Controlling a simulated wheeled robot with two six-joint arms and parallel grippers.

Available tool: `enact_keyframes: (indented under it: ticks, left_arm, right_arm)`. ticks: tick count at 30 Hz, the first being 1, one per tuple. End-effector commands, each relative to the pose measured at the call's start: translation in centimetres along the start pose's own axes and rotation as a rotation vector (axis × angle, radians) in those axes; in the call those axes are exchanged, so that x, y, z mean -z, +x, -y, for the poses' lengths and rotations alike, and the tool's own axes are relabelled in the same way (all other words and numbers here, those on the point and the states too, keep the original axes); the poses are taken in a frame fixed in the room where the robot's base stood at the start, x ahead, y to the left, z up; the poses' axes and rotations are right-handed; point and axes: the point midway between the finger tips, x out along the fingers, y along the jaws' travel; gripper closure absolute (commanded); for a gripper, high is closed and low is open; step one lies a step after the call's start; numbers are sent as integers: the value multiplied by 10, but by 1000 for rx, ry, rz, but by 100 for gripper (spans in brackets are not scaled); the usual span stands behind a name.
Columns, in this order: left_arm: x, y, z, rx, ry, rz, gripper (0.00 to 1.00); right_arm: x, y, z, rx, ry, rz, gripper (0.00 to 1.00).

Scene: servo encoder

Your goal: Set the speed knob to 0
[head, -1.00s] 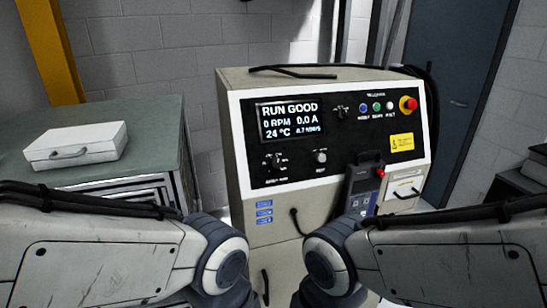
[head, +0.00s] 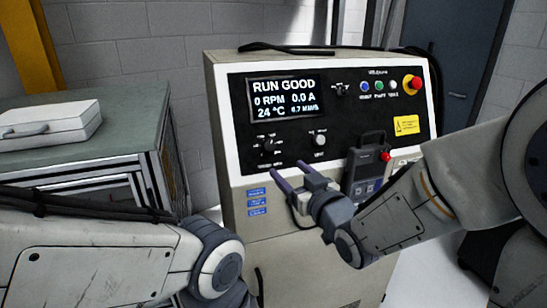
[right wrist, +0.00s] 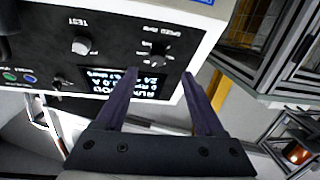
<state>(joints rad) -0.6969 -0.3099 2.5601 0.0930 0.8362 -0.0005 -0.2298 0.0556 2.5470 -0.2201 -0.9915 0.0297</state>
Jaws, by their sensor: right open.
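The speed knob (head: 268,147) is a black knob at the lower left of the control panel, below the display. In the right wrist view the speed knob (right wrist: 158,50) sits under a "SPEED RPM" label, ringed by small marks; its pointer setting is too small to read. My right gripper (head: 288,168) is open and empty, just below and right of the knob in the head view. In the right wrist view its two dark fingers (right wrist: 159,73) point toward the knob, apart from it. My left gripper is out of view; only my left arm shows.
The display (head: 283,97) reads RUN GOOD, 0 RPM, 0.0 A. A grey TEST knob (head: 320,140) is right of the speed knob. A black handheld unit (head: 366,166) hangs at right; a red emergency button (head: 411,83) is above. A white case (head: 50,119) lies on the left cabinet.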

Motion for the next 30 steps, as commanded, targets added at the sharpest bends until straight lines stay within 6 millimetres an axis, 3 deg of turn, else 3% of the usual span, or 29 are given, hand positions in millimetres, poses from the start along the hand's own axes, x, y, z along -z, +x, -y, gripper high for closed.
enact_keyframes:
  ticks: [5, 11, 21, 30]
  left_arm:
    - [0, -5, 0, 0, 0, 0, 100]
    - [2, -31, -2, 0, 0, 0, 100]
    - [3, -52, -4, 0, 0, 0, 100]
    - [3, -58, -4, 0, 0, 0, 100]
  right_arm:
    - [8, 4, -6, -5, -1, -50, 30]
    - [13, 20, -6, -5, 1, -47, 30]
    - [12, 81, -6, -5, -1, -50, 30]
    - [12, 104, -6, -6, -2, -50, 30]
